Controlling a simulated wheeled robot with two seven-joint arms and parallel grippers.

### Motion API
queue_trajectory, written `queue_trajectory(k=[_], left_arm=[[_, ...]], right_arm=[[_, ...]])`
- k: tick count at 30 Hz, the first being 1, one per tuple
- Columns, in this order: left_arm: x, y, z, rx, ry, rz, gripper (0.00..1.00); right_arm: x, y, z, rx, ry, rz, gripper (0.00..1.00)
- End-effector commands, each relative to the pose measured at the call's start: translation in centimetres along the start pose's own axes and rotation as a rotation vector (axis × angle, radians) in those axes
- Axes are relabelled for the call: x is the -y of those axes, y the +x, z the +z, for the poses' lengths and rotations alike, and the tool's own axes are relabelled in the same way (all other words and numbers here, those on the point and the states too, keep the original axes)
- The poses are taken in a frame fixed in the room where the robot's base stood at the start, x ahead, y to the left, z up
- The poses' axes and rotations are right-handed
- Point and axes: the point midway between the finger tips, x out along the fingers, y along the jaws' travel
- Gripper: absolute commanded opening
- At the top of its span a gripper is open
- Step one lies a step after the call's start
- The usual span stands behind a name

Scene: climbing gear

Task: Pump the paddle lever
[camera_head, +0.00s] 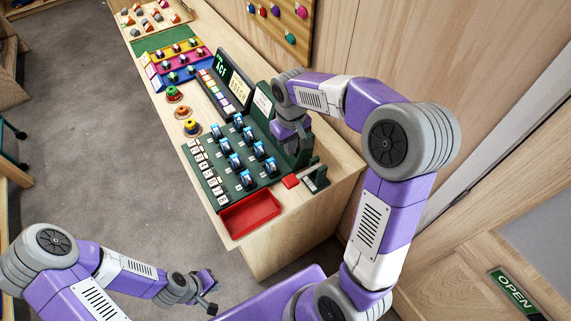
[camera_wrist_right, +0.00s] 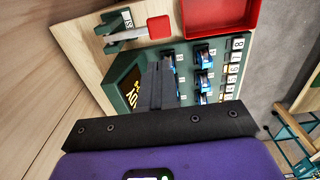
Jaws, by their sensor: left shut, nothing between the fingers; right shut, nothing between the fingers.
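The paddle lever has a red square paddle (camera_head: 290,181) on a pale arm, with a dark green bracket (camera_head: 315,178) at the near right corner of the bench. In the right wrist view the red paddle (camera_wrist_right: 159,27) and the bracket (camera_wrist_right: 122,28) lie at the upper left, past my fingertips. My right gripper (camera_head: 302,146) is shut and empty above the green board, behind the lever in the head view. Its closed fingers (camera_wrist_right: 163,62) show in the wrist view, apart from the paddle. My left gripper (camera_head: 213,294) is shut and empty, low and off the bench.
An empty red tray (camera_head: 250,213) sits at the bench's front edge. A green board (camera_head: 207,164) carries several blue devices and numbered tags. An upright display (camera_head: 222,68) stands behind, with colored racks (camera_head: 178,60) farther along. A wooden wall rises at the right.

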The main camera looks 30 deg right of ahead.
Motion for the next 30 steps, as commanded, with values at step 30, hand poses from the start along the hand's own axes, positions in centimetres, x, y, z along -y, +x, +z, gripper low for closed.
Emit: queue_trajectory(k=[30], left_arm=[[0.4,1.0,0.0,0.001,0.0,0.0,0.0]], right_arm=[[0.0,12.0,0.1,0.006,0.0,-0.001,0.0]])
